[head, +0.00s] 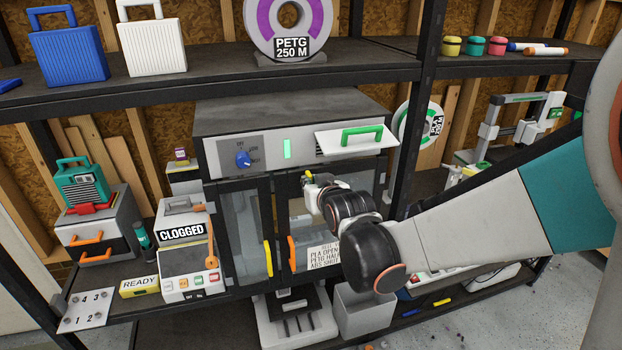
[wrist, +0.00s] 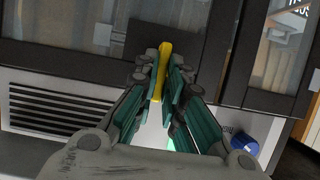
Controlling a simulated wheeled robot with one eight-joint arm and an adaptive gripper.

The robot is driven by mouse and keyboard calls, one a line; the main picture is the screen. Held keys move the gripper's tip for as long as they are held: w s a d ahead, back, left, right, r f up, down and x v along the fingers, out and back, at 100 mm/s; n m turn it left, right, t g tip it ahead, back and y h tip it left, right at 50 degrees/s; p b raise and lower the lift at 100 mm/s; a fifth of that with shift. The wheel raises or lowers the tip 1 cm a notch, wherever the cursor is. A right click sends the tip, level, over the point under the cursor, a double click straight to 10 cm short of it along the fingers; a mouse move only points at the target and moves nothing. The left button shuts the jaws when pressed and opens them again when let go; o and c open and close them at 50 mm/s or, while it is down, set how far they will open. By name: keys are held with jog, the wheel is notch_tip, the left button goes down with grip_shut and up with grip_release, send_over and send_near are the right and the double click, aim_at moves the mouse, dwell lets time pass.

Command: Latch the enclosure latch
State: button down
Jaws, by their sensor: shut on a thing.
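The enclosure (head: 290,110) is a dark grey cabinet with two glazed doors, standing on the middle shelf. Both doors look closed. The enclosure latch (wrist: 161,68) is a small yellow bar, seen between my fingers in the wrist view; a bit of yellow also shows at the fingertips in the head view (head: 308,174). My gripper (wrist: 162,75) is shut on it, with teal-padded fingers on both sides. In the head view my gripper (head: 310,180) is at the top of the doors, near where they meet. The latch's base is partly hidden by the fingers.
The left door has a yellow handle (head: 268,258), the right an orange one (head: 291,254). Above are a blue knob (head: 243,159), a green light (head: 287,149) and a protruding white tray (head: 372,143) with a green handle. A shelf post (head: 413,130) stands right.

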jog(key=shift+f, duration=0.1)
jog(key=c, duration=1.7)
grip_release()
